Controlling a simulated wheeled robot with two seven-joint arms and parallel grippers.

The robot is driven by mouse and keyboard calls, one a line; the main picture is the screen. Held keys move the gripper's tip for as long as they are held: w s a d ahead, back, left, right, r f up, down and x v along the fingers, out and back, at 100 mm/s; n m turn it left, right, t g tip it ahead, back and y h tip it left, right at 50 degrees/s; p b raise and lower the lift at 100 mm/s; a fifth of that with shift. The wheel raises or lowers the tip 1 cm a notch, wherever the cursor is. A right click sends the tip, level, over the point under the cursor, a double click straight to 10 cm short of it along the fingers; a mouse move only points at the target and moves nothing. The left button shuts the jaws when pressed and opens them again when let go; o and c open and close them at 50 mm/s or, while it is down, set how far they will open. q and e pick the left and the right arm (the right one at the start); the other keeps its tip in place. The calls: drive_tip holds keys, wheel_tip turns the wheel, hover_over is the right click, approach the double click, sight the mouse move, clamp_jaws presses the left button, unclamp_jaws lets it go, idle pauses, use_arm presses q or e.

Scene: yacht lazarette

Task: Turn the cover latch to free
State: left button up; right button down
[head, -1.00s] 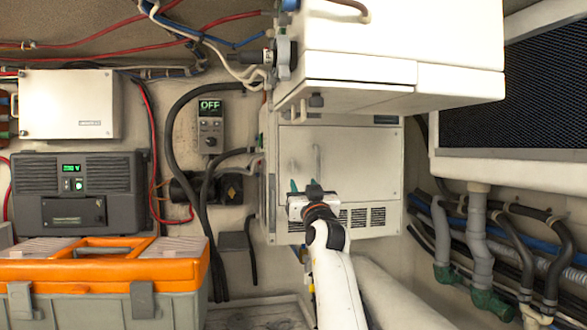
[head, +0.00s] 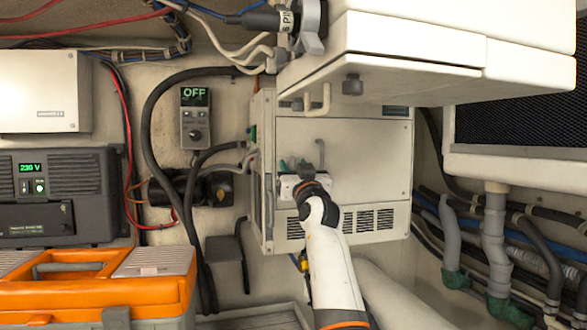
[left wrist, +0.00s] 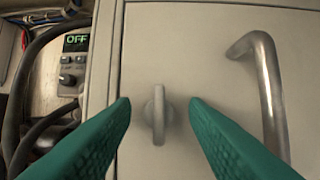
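The cover latch (left wrist: 158,114) is a small grey turn-knob on the flat cover panel (left wrist: 200,60), its grip upright in the left wrist view. My left gripper (left wrist: 160,105) is open, with one green fingertip on each side of the latch and a visible gap to both. In the head view my left gripper (head: 295,166) is in front of the cover of the white box (head: 370,160) and hides the latch. A bent metal handle (left wrist: 268,85) is on the cover to the right of the latch. My right gripper is not in view.
A control unit (head: 195,118) reading OFF is on the wall left of the box, with black hoses between. A white cabinet (head: 400,60) overhangs the box. An orange-lidded toolbox (head: 90,290) stands at lower left. Grey pipes (head: 494,240) run at right.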

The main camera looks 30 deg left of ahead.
use_arm(q)
clamp_jaws()
